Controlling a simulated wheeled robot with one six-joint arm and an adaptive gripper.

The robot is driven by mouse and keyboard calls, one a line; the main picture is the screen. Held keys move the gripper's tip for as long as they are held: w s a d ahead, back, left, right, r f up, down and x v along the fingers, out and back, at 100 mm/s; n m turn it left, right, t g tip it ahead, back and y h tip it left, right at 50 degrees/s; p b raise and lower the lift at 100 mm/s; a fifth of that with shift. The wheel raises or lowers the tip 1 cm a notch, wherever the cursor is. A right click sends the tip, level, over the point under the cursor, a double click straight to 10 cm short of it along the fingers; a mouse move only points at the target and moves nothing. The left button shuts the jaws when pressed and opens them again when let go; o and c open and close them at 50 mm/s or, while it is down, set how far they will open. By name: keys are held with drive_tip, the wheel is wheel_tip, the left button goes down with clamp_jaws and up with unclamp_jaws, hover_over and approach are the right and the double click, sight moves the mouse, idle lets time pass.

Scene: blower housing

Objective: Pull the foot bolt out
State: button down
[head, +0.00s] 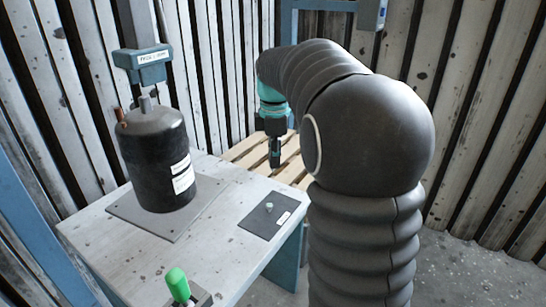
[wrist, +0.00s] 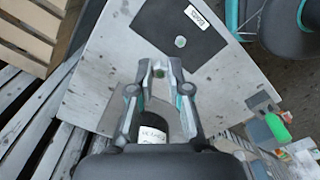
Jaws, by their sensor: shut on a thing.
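My gripper (head: 275,160) hangs fingers down above the back right of the table, clear of the black housing. In the wrist view my gripper (wrist: 159,70) has its fingertips close together on a small piece, which I take to be a foot bolt; its shape is hard to make out. The black cylindrical housing (head: 150,160) stands upright on a grey base plate (head: 180,222), with white labels on its side. In the wrist view the housing (wrist: 150,130) shows partly, between and behind the fingers. No bolt is visible in the base plate.
A dark mat (head: 258,222) with a white label lies on the table (head: 225,250); a small pale green hex piece (head: 269,206) rests on it. A green-handled tool (head: 177,285) stands at the front edge. A wooden pallet (head: 262,152) is behind.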

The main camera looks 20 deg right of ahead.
drive_tip(key=shift+r, duration=0.15)
wheel_tip(320, 180, up, 5)
drive_tip(key=p, duration=0.4)
drive_tip(key=shift+p, duration=0.4)
drive_tip(key=shift+f, duration=0.2)
